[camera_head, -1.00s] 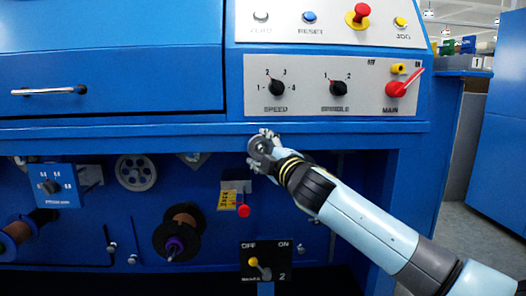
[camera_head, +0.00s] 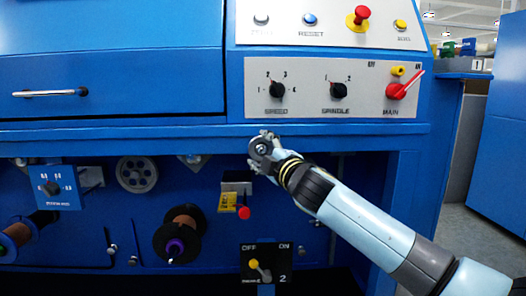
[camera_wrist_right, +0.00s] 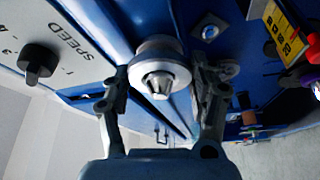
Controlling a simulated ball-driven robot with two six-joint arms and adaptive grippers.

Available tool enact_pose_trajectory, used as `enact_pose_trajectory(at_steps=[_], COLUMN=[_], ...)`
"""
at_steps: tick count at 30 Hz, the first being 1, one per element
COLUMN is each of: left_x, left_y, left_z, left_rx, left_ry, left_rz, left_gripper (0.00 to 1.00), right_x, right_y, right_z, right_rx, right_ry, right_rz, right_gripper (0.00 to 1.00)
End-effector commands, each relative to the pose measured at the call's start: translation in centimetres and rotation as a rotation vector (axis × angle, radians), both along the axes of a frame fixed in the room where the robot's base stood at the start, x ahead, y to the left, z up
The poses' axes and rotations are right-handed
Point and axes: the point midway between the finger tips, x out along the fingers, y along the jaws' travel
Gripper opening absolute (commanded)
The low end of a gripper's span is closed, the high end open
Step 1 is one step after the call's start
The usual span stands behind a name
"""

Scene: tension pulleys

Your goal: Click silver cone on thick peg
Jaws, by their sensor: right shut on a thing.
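A silver cone (camera_wrist_right: 157,82) with a wide round rim sits between the fingers of my right gripper (camera_wrist_right: 165,92) in the right wrist view. Its pointed end faces the camera. In the head view the shut right gripper (camera_head: 262,148) holds the round grey piece (camera_head: 262,147) just below the blue ledge, in front of the machine's lower bay. I cannot single out the thick peg in either view. My left gripper is not in view.
Behind the hand, the bay holds a brown spool with a purple hub (camera_head: 175,246), a grey pulley wheel (camera_head: 137,173), a red knob (camera_head: 243,213) and an OFF/ON switch (camera_head: 264,264). The blue ledge (camera_head: 330,130) and control panel (camera_head: 320,85) overhang it.

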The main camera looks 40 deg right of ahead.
Motion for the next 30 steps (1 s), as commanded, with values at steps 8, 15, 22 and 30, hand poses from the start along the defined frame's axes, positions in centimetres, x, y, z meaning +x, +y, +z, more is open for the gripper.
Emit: enact_pose_trajectory(at_steps=[8, 15, 22, 30], left_x=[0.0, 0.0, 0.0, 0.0], left_y=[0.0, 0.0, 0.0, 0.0], left_z=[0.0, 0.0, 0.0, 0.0], left_rx=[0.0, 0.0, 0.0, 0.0], left_ry=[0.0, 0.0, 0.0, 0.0], left_rz=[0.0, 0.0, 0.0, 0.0], left_gripper=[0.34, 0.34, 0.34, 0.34], right_x=[0.0, 0.0, -0.9, -6.4], right_y=[0.0, 0.0, 0.1, 1.1], right_z=[0.1, 0.1, -0.2, -0.8], right_rx=[-0.001, -0.001, -0.003, -0.004], right_ry=[-0.002, -0.001, 0.003, 0.004], right_rz=[-0.001, 0.0, -0.001, 0.002], right_gripper=[0.77, 0.87, 0.87, 0.87])
